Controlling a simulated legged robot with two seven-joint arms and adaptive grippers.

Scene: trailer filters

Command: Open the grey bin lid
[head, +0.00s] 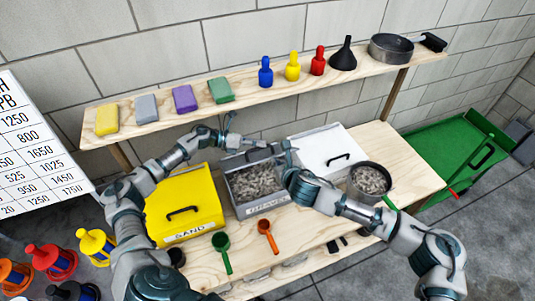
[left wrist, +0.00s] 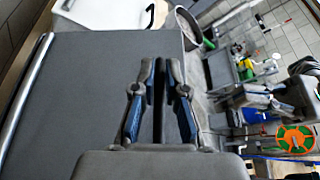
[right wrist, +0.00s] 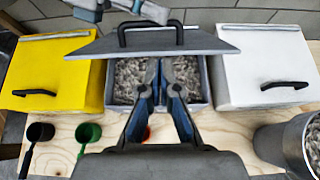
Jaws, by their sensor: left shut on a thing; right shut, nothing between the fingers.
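The grey bin (head: 258,208), labelled GRAVEL, stands between the yellow and white bins on the bench. Its lid (right wrist: 215,45) is raised and tilted, and gravel (head: 255,181) shows inside. My left gripper (left wrist: 160,68) is shut on the lid's black handle (right wrist: 135,27), above the back of the bin. The grey lid also fills much of the left wrist view (left wrist: 75,95). My right gripper (right wrist: 159,68) is shut and empty, in front of the lid and above the gravel. Whether it touches the lid is unclear.
The yellow SAND bin (head: 187,212) and the white bin (head: 318,141) have lids down. A pot of gravel (head: 370,180) stands at right. Green (head: 222,243) and orange (head: 264,227) scoops lie in front. A shelf (head: 240,97) with blocks, bottles, funnel and pan runs behind.

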